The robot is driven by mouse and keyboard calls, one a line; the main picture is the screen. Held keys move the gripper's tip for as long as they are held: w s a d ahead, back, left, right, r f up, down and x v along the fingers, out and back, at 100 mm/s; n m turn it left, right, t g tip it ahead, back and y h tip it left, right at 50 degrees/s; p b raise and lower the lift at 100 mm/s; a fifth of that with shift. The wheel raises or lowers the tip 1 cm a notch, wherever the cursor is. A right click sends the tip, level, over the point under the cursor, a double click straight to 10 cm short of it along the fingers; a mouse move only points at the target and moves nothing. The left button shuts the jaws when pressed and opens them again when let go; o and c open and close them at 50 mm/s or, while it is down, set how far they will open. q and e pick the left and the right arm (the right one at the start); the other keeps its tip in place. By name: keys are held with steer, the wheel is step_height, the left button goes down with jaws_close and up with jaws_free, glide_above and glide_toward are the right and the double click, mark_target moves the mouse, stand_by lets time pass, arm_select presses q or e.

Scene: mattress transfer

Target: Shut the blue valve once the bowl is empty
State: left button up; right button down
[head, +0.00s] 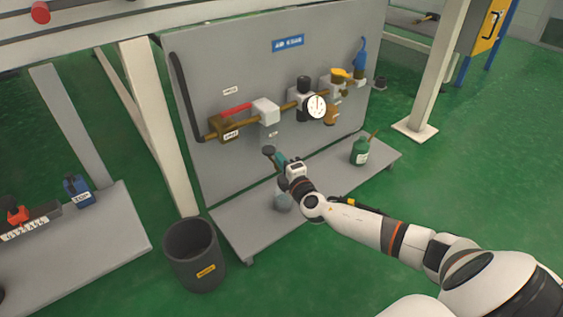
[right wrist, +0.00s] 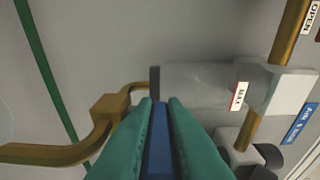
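On the grey panel (head: 240,60) in the head view, a blue handle (head: 360,55) stands at the upper right end of the brass pipe. An amber bowl-like part (head: 330,114) hangs by the round gauge (head: 316,107); its contents are too small to tell. My right gripper (head: 277,161) is in front of the panel, below the pipe, apart from the blue handle. In the right wrist view its teal fingers (right wrist: 157,135) are closed around a blue bar (right wrist: 158,150). A dark head (right wrist: 155,83) shows just beyond it. My left gripper is not in view.
A red lever (head: 237,109) and white box (head: 265,112) sit left on the pipe. A dark bucket (head: 195,255) stands on the floor. Yellow valve parts (head: 340,73) adjoin the gauge.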

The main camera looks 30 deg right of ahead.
steer(key=shift+a+m+g+h+p, duration=0.2)
steer(key=shift+m+h+p, duration=0.2)
steer(key=shift+m+h, duration=0.4)
steer(key=shift+a+m+g+h+p, duration=0.2)
steer(key=shift+m+h+p, duration=0.25)
steer(key=shift+h, duration=0.55)
steer(key=m+g+h+b, duration=0.1)
steer(key=m+g+h, duration=0.2)
steer(key=m+h, duration=0.1)
steer(key=h, duration=0.1)
steer(key=m+g+h+b, duration=0.1)
steer(key=m+g+h, duration=0.1)
steer(key=h, duration=0.1)
steer(key=shift+w+a+f+g+b, duration=0.3)
steer(key=shift+w+a+b, duration=0.05)
steer(key=shift+a, duration=0.05)
steer(key=m+g+h+b, duration=0.1)
steer(key=g, duration=0.1)
steer(key=m+g+h+b, duration=0.1)
steer(key=m+g+b, duration=0.1)
steer(key=m+g+h+b, duration=0.1)
steer(key=shift+w+a+m+g+b, duration=0.1)
steer(key=shift+w+m+g+b, duration=0.2)
steer(key=shift+w+g, duration=0.1)
steer(key=shift+w+r+m+g+h+b, duration=0.1)
steer(key=shift+m+g+h+b, duration=0.2)
steer(key=shift+m+g+b, duration=0.65)
steer(key=shift+r+m+g+h+b, duration=0.1)
steer(key=shift+m+g+h+b, duration=0.35)
steer(key=shift+g, duration=0.8)
